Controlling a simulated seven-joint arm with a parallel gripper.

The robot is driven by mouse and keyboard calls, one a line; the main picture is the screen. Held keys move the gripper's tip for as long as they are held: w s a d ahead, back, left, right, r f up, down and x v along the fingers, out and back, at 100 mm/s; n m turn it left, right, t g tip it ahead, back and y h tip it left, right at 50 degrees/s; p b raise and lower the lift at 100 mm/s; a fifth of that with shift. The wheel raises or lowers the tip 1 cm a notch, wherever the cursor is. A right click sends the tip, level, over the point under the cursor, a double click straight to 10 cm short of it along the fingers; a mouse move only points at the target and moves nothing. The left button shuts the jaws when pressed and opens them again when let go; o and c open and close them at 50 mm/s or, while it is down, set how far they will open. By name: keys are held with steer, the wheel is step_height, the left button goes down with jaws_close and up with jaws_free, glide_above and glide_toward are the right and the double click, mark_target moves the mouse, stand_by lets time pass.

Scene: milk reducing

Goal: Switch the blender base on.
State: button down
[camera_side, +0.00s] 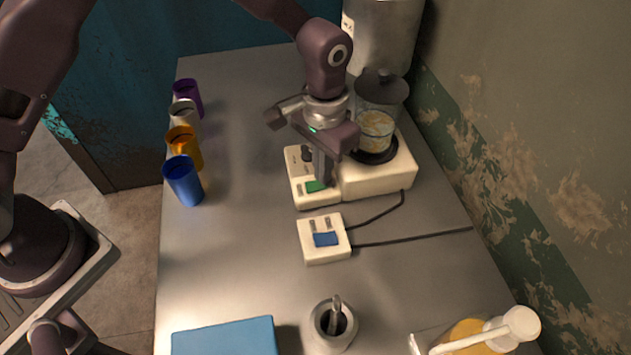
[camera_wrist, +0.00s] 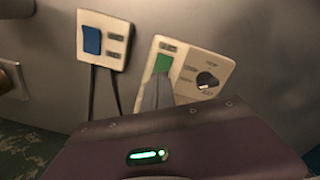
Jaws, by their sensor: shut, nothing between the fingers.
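The blender base (camera_side: 385,178) is a cream box on the metal table, with a lower control panel (camera_side: 308,198) on its left side. The panel carries a green switch (camera_side: 315,186) and a dark knob (camera_side: 306,154). In the wrist view the green switch (camera_wrist: 163,63) and the dial knob (camera_wrist: 207,80) both show. My gripper (camera_side: 327,183) points down with its fingers shut at the green switch; the fingertips (camera_wrist: 158,80) cover its lower part. Whether they touch it or hover just above is hard to tell. A clear jug with yellowish contents (camera_side: 376,130) stands on the base.
A cream box with a blue switch (camera_side: 325,240) lies in front, with black cables running right. Several coloured cups (camera_side: 184,182) line the left edge. A blue block (camera_side: 224,338), a metal pot (camera_side: 330,328) and a yellow-filled container (camera_side: 470,335) are at the front. The table's middle left is clear.

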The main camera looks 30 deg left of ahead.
steer(key=shift+f, duration=0.6)
steer(key=shift+r, duration=3.5)
step_height(320, 180, up, 6)
glide_above(305, 182)
steer(key=s+a+r+n+t, duration=0.1)
steer(key=s+a+r+t, duration=0.1)
steer(key=s+a+r, duration=0.6)
steer(key=s+a+r+n+t, duration=0.1)
steer(key=s+a, duration=0.2)
steer(key=s, duration=0.4)
steer(key=s+a+r+n+t, duration=0.1)
steer(key=s+a+t, duration=0.1)
steer(key=s+a, duration=0.2)
steer(key=s, duration=0.3)
steer(key=shift+s+a+r+t, duration=0.15)
steer(key=shift+s+r+t, duration=0.05)
steer(key=shift+r+t, duration=0.1)
